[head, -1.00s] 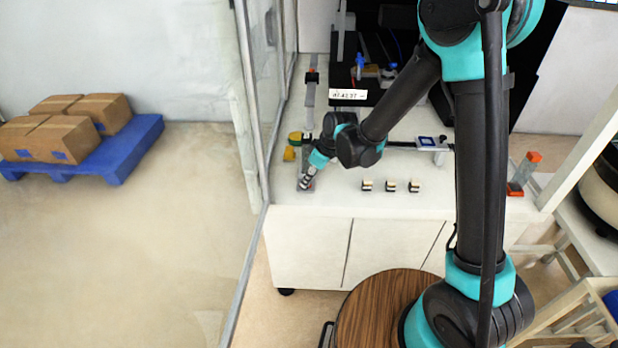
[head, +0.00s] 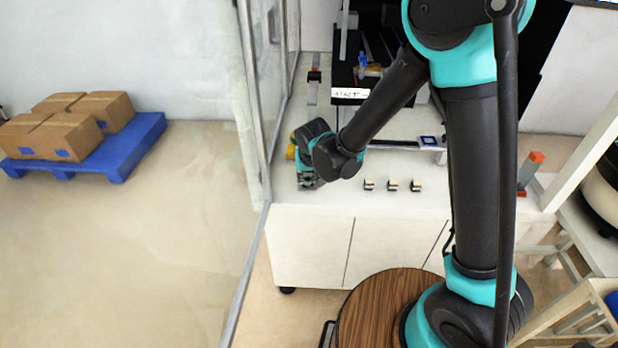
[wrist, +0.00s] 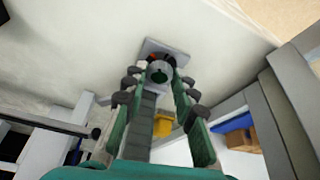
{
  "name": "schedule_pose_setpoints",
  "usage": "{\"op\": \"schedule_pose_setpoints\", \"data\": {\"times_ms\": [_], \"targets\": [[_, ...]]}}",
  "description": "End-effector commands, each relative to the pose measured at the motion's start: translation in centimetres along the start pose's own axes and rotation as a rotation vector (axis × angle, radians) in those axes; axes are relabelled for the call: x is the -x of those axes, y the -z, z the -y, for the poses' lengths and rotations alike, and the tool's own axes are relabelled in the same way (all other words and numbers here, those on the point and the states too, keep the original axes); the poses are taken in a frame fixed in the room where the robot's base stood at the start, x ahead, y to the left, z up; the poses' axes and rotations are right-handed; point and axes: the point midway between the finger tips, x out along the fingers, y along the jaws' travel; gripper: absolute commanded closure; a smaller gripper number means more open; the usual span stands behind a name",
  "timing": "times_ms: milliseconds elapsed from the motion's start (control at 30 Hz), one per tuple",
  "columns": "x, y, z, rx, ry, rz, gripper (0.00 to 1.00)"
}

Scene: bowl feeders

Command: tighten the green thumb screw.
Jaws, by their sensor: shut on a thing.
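In the head view, my gripper (head: 308,181) is low over the left front of the bench, and my wrist hides the screw there.
Three small blocks (head: 392,185) stand in a row right of my gripper. A yellow part (head: 291,152) is just behind my wrist. A glass wall frame (head: 255,130) runs close along the bench's left side. An orange-topped post (head: 530,172) stands at the right.

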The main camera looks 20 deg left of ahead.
Motion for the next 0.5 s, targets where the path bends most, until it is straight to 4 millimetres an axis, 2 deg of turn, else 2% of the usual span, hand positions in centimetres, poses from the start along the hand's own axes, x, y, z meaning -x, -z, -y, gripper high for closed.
{"op": "schedule_pose_setpoints", "data": {"times_ms": [200,500], "targets": [[0.00,0.03,0.29,-0.156,-0.065,0.000,1.00],[-0.03,0.06,0.41,-0.293,-0.122,0.001,1.00]]}}
